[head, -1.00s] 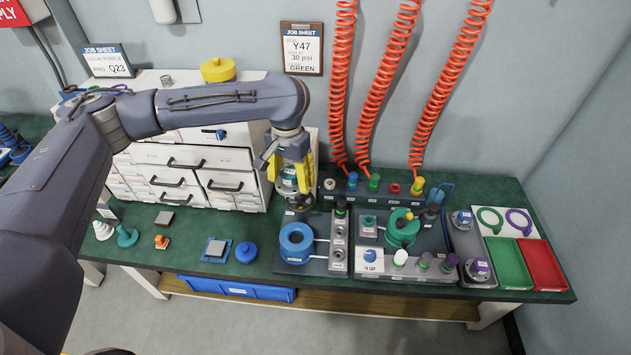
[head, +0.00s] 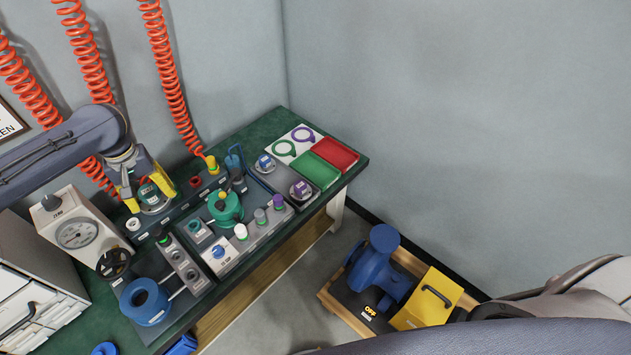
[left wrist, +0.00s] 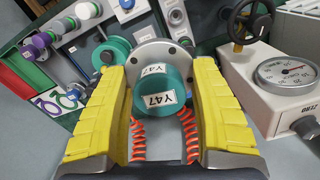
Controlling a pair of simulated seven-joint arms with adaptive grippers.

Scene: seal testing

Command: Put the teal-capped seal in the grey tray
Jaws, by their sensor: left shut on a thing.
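My left gripper (head: 150,198) is shut on the teal-capped seal (head: 150,193), above the back of the bench by the connector block. In the left wrist view the yellow fingers (left wrist: 162,78) stand either side of its teal cap (left wrist: 165,95), labelled Y47. A round grey metal flange (left wrist: 168,54) shows beyond the cap. The grey tray (head: 282,178) lies to the right on the bench, apart from the gripper. It holds a blue-capped piece (head: 264,163) and a purple-capped piece (head: 299,190). My right gripper is out of view.
Orange coiled hoses (head: 168,70) hang behind the arm. A gauge box (head: 75,232) stands left of the gripper. A green-topped fixture (head: 225,207) and several capped posts lie before the grey tray. Green (head: 312,172) and red (head: 337,152) trays lie beyond it.

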